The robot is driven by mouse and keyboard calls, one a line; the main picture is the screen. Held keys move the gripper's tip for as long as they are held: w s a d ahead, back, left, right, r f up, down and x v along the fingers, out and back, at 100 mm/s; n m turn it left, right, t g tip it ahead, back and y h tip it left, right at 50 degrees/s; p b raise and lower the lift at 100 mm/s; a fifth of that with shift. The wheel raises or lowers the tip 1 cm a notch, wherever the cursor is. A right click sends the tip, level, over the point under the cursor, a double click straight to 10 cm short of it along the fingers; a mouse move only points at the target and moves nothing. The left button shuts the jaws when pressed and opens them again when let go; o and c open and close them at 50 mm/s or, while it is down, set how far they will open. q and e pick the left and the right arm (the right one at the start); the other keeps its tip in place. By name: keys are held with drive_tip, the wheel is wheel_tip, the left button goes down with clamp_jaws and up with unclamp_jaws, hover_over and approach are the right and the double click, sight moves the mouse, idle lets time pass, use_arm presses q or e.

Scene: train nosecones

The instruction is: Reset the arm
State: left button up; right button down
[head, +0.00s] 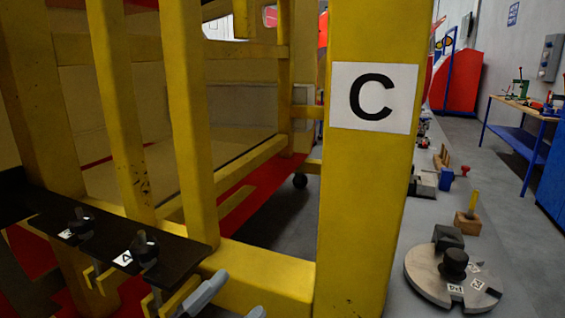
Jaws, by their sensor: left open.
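My left gripper (238,294) shows only in part at the bottom edge of the head view, left of centre. Two grey fingers stick up there, apart from each other, with nothing seen between them. The rest of this gripper and its arm is cut off or hidden. The fingers are just in front of the yellow frame's low beam (262,277), near the right end of a black plate (185,235). I cannot tell whether they touch anything. My right gripper is not in view.
A thick yellow post (365,210) with a "C" sign (374,97) stands close ahead. The black plate carries dark knobs (145,249). A blue workbench (520,140) stands farther right.

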use_arm(q)
drive_tip(key=s+a+f+n+y, duration=0.2)
drive_tip(key=a+f+n+y, duration=0.2)
drive_tip(key=f+n+y, duration=0.4)
drive_tip(key=s+a+f+n+y, duration=0.1)
drive_tip(key=a+f+n+y, duration=0.3)
drive_tip(key=f+n, duration=0.45)
drive_tip(key=s+a+f+n+g+y, duration=0.3)
drive_tip(key=s+a+f+g, duration=0.1)
drive_tip(key=s+f, duration=0.7)
wheel_tip(320, 180, down, 2)
drive_tip(key=shift+s+a+f+n+g+p, duration=0.15)
drive_tip(key=shift+a+f+n+g+p, duration=0.05)
drive_tip(key=shift+a+n+g+p, duration=0.2)
